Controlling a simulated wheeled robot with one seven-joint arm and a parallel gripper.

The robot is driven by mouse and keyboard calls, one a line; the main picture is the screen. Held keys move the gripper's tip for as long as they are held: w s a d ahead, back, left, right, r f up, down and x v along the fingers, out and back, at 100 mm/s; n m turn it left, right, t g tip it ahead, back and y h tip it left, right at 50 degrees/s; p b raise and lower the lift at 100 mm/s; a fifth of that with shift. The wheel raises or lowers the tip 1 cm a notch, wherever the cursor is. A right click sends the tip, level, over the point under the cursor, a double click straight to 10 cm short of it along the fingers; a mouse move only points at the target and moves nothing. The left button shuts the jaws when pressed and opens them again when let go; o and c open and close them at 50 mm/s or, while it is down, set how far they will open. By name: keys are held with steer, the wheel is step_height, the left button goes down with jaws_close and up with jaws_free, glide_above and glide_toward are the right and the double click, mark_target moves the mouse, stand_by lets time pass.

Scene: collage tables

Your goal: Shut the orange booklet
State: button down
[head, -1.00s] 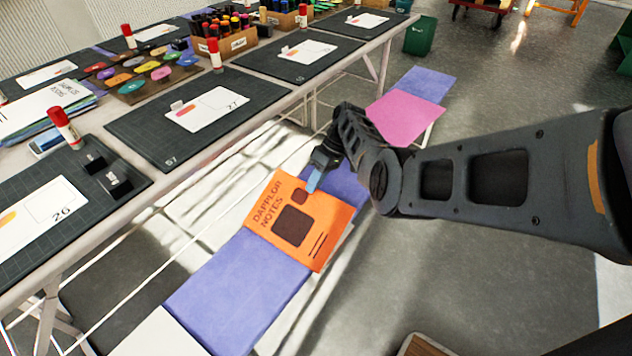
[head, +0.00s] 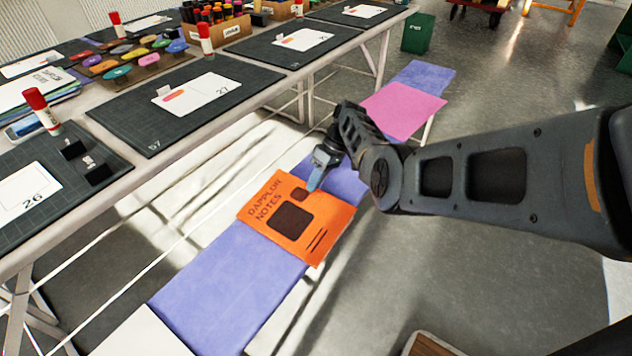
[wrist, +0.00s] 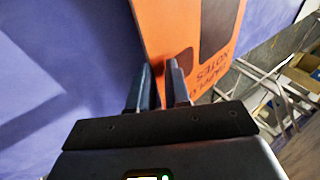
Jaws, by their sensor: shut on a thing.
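The orange booklet (head: 332,222) is over the blue-purple bench (head: 225,285), with its printed cover facing up and its title at the left. The cover looks low and nearly flat in the head view; whether it touches the pages beneath I cannot tell. My gripper (head: 314,184) is at the booklet's far edge, near the small dark square on the cover. In the wrist view my gripper (wrist: 160,68) has its fingers on either side of the edge of the orange cover (wrist: 168,25), shut on it. The inside pages are hidden.
A long table (head: 150,163) with dark cutting mats runs along the left of the bench. A pink sheet (head: 403,112) lies farther along the bench. A green bin (head: 418,33) stands on the floor at the back.

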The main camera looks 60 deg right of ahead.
steer(key=c, duration=1.3)
jaws_free()
steer(key=shift+c, duration=0.2)
steer(key=shift+r, duration=0.15)
steer(key=p+v, duration=0.1)
steer(key=v, duration=0.6)
steer(key=shift+d+r+p, duration=0.2)
steer(key=shift+p, duration=0.2)
steer(key=shift+s, duration=0.15)
